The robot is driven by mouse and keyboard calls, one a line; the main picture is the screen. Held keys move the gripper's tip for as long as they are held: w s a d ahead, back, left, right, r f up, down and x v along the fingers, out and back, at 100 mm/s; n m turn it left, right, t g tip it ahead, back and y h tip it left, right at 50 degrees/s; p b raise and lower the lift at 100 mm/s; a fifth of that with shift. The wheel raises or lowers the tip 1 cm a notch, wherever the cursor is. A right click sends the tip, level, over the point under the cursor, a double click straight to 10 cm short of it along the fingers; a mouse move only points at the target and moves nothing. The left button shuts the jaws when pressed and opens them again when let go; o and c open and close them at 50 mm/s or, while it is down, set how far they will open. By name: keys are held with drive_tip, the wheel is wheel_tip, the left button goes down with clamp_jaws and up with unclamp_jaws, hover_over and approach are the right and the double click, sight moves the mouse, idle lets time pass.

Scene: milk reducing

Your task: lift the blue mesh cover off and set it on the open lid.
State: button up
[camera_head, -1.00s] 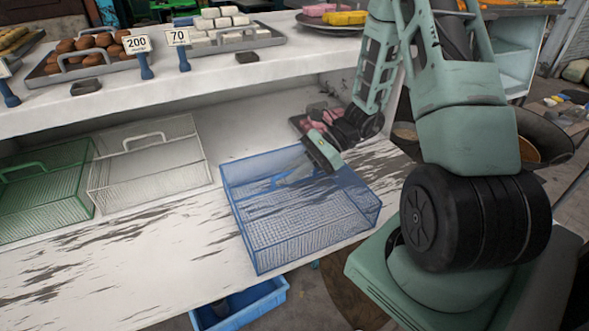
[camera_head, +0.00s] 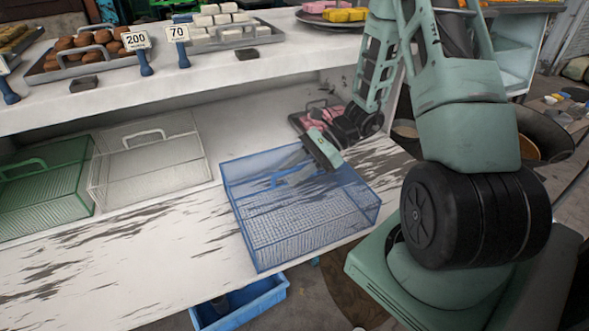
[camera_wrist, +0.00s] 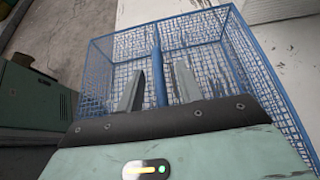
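The blue mesh cover (camera_head: 255,232) is a box-shaped wire cover with a blue handle on top. It sits near the front edge of the lower white shelf and also shows in the wrist view (camera_wrist: 102,65). My gripper (camera_head: 299,167) is over the cover's top, at the handle. In the wrist view my gripper (camera_wrist: 160,72) has its two grey fingers apart, with the handle bar (camera_wrist: 157,78) between them and a gap on each side. I cannot make out an open lid in these frames.
A white mesh cover (camera_head: 150,165) and a green mesh cover (camera_head: 45,193) stand to the left on the shelf (camera_head: 120,255). A tray with pink items (camera_head: 313,115) is behind my gripper. The upper counter overhangs the back. A blue bin (camera_head: 240,305) is below the front edge.

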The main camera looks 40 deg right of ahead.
drive_tip(key=v, duration=1.7)
drive_tip(key=shift+d+b, duration=0.2)
drive_tip(key=shift+b, duration=0.25)
drive_tip(key=shift+a+r, duration=0.1)
drive_tip(key=s+a+r+n+g+h, duration=0.1)
drive_tip(key=a+n+g+h, duration=0.25)
drive_tip(key=a+n, duration=0.55)
drive_tip(key=a+r+n+g+h, duration=0.2)
drive_tip(key=a+n+g, duration=0.2)
drive_tip(key=a, duration=0.9)
drive_tip(key=s+a+r+n+t+h, duration=0.1)
drive_tip(key=s+a+n+t+h, duration=0.3)
drive_tip(key=s+a+n, duration=0.8)
drive_tip(key=a+n+h, duration=0.1)
drive_tip(key=a+n, duration=0.2)
drive_tip(key=n, duration=0.1)
drive_tip(key=shift+s+r+h, duration=0.3)
drive_tip(key=shift+h, duration=0.05)
